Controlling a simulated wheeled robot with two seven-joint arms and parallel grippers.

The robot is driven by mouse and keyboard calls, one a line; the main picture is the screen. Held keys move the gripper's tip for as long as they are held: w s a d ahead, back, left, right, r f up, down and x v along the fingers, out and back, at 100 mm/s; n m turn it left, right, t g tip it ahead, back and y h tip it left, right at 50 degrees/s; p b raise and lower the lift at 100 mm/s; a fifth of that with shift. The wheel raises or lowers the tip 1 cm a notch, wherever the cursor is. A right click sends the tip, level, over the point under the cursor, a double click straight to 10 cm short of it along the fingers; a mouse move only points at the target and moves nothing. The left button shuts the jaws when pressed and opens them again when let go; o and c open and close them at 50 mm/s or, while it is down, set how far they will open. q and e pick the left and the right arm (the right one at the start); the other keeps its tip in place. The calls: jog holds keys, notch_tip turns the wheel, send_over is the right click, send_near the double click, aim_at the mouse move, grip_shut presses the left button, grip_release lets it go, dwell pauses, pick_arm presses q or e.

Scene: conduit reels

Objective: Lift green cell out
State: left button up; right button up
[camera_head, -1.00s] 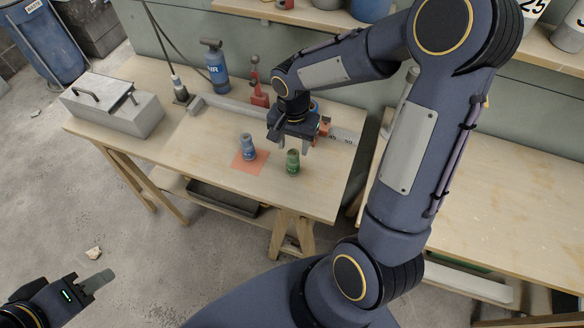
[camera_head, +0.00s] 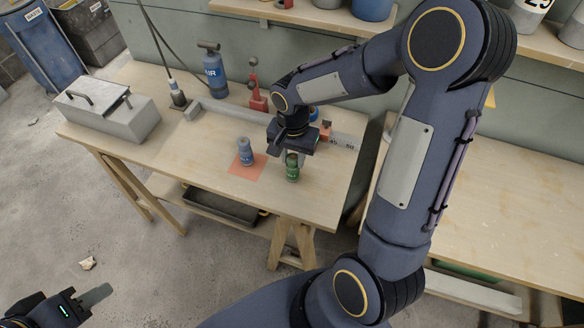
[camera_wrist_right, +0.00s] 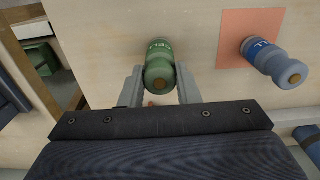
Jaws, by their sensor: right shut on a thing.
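The green cell (camera_head: 292,172) stands upright on the workbench, to the right of the orange-red square mat (camera_head: 240,171). My right gripper (camera_head: 292,157) has come down over its top. In the right wrist view the green cell (camera_wrist_right: 160,62) sits between the two fingers (camera_wrist_right: 158,84), and the gripper is shut on it. Whether its base touches the bench is hard to tell. A blue cell (camera_head: 245,152) stands on the mat and also shows in the right wrist view (camera_wrist_right: 265,55). My left gripper (camera_head: 97,295) is at the lower left over the floor, away from the bench; its jaw gap is unclear.
A grey metal box (camera_head: 110,115) stands at the bench's left end. A blue air bottle (camera_head: 213,72) and a red tool (camera_head: 256,88) stand along the back beside a grey rail (camera_head: 225,119). The front left of the bench is clear.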

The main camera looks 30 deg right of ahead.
pick_arm(q)
jog(key=shift+f, duration=0.15)
